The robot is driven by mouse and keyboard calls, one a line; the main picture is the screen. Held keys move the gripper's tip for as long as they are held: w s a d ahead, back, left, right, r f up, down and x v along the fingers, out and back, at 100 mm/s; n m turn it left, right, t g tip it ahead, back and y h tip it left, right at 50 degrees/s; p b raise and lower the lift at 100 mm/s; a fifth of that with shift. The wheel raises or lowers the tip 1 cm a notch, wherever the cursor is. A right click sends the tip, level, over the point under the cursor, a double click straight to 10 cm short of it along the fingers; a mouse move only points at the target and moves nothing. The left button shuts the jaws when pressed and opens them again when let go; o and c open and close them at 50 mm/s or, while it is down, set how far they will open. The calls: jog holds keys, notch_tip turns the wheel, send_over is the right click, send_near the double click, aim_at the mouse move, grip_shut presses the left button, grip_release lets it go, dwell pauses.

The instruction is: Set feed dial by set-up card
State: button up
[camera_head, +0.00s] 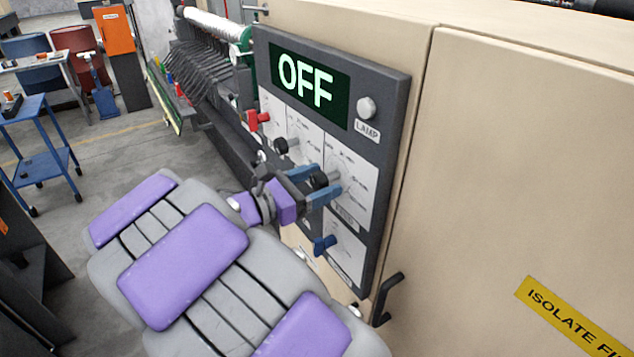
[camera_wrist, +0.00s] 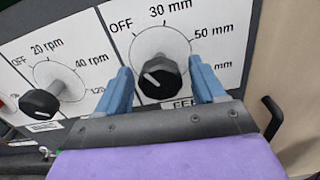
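The feed dial is a black knob (camera_wrist: 160,78) on a white plate marked OFF, 30 mm and 50 mm in the wrist view. Its white pointer line slants up and left, toward OFF. The label below is partly hidden by my gripper. My gripper (camera_wrist: 161,70) is open, with one blue finger on each side of the knob and a visible gap to both. In the head view my gripper (camera_head: 325,180) is at the panel, with the dark knob (camera_head: 319,180) between its fingers. I cannot make out a set-up card in either view.
Another black dial (camera_wrist: 40,102), marked OFF, 20 rpm and 40 rpm, sits to the left. The panel (camera_head: 395,95) has a display (camera_head: 308,82) reading OFF, a lamp (camera_head: 366,108), a red knob (camera_head: 257,119) and a blue knob (camera_head: 324,243). A black handle (camera_head: 386,298) sticks out below right.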

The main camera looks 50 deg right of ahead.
jog(key=c, duration=1)
jog(key=shift+m, duration=0.5)
jog(key=m, duration=0.3)
jog(key=shift+m, duration=0.4)
jog(key=m+b, duration=0.2)
jog(key=m, duration=0.2)
jog(key=shift+f+m, duration=0.1)
jog(key=shift+m, duration=0.3)
jog(key=o, duration=1)
jog(key=shift+o, duration=0.2)
jog(key=shift+w+a, duration=0.1)
jog(key=shift+w, duration=0.05)
